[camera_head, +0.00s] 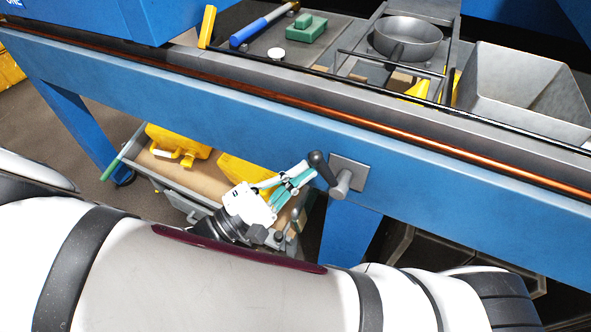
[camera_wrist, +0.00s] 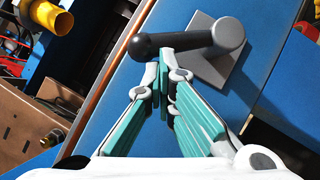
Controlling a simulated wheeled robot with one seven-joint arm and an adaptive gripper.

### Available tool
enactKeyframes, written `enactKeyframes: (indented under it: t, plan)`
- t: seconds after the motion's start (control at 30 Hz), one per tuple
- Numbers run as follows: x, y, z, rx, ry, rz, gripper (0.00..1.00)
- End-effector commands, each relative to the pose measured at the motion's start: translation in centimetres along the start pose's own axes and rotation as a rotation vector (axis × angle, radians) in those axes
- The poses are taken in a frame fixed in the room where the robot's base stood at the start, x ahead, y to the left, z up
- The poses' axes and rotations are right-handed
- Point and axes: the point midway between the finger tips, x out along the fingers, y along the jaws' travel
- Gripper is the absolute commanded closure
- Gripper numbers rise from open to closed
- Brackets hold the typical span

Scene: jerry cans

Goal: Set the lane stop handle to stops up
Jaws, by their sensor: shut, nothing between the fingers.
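The lane stop handle (camera_head: 327,172) is a dark crank with a rounded black grip end. It is mounted on a square grey plate (camera_head: 350,172) on the blue beam's front face. In the head view its black end points up and left from the grey hub. In the wrist view the black grip (camera_wrist: 143,46) and grey hub (camera_wrist: 229,34) lie across the top. My gripper (camera_head: 307,170) is shut and empty, its teal-padded fingers together. Its fingertips (camera_wrist: 165,62) are right at the black grip, seemingly beside or against it; I cannot tell if they touch.
The blue beam (camera_head: 240,118) runs across the view with a copper-coloured rail (camera_head: 330,108) along its top. Above stand a round metal pan (camera_head: 408,38) and a grey hopper (camera_head: 522,88). Below is a cart (camera_head: 150,165) with yellow items (camera_head: 178,141).

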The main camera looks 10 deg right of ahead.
Motion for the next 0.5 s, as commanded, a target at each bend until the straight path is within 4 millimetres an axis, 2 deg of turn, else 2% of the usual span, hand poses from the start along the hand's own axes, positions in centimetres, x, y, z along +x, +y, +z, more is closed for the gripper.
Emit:
enactKeyframes:
  t: [0.13,0.5]
  plan:
    - [0.7,1.0,1.1,0.110,-0.002,-0.074,1.00]
    - [1.8,1.6,2.7,0.336,-0.003,-0.225,1.00]
